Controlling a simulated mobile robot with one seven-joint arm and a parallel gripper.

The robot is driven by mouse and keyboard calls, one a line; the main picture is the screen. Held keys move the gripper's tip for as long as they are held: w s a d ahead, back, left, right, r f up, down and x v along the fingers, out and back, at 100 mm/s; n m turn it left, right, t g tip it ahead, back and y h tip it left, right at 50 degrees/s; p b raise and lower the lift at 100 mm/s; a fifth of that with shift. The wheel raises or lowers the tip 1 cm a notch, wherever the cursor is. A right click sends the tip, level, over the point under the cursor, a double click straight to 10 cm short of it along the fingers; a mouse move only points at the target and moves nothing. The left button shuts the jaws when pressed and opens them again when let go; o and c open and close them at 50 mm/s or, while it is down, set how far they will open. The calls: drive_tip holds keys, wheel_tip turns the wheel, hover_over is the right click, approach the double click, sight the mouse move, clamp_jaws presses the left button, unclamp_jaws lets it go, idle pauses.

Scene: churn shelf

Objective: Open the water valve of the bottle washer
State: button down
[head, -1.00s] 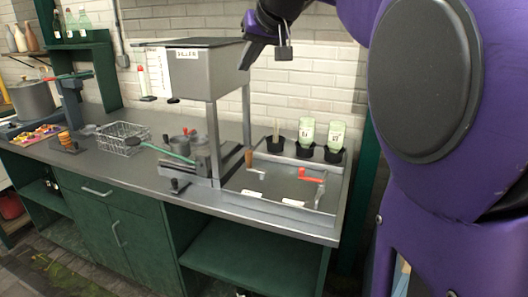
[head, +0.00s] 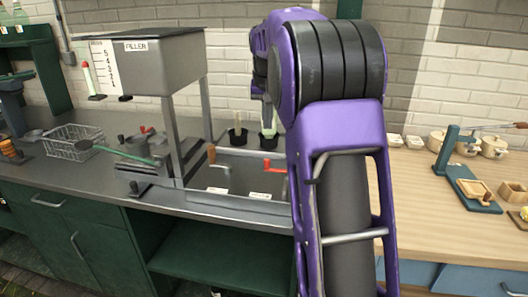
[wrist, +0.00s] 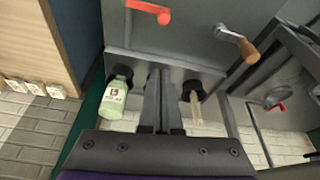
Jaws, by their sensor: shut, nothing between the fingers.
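The bottle washer (head: 240,188) is a grey basin set in the counter. A red lever handle (head: 275,168) stands over it, and a wooden-handled crank (head: 211,153) is to its left. In the wrist view the red lever (wrist: 150,11) is at the top, apart from my fingers, and the crank (wrist: 238,43) is to its right. My gripper (wrist: 161,75) is shut and empty, near the back rail between a green bottle (wrist: 116,92) and a brush (wrist: 194,98) in black holders. In the head view my arm hides the washer's right part.
The filler (head: 150,65) stands on legs left of the washer. A wire basket (head: 70,142) is farther left. A wooden counter (head: 410,190) with pots (head: 467,147) lies to the right. The tiled wall (head: 180,14) is behind the washer.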

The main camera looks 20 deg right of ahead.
drive_tip(key=b+x, duration=0.2)
drive_tip(key=x, duration=0.8)
drive_tip(key=shift+w+f, duration=0.1)
drive_tip(key=shift+f, duration=0.15)
drive_tip(key=shift+s+a+r, duration=0.15)
drive_tip(key=shift+s+a, duration=0.1)
drive_tip(key=shift+s, duration=0.35)
drive_tip(key=shift+s+a+r, duration=0.15)
drive_tip(key=shift+s+a, duration=0.15)
drive_tip(key=shift+s, duration=0.3)
drive_tip(key=shift+s+a+b, duration=0.3)
drive_tip(key=shift+s+b, duration=0.05)
drive_tip(key=shift+s, duration=0.35)
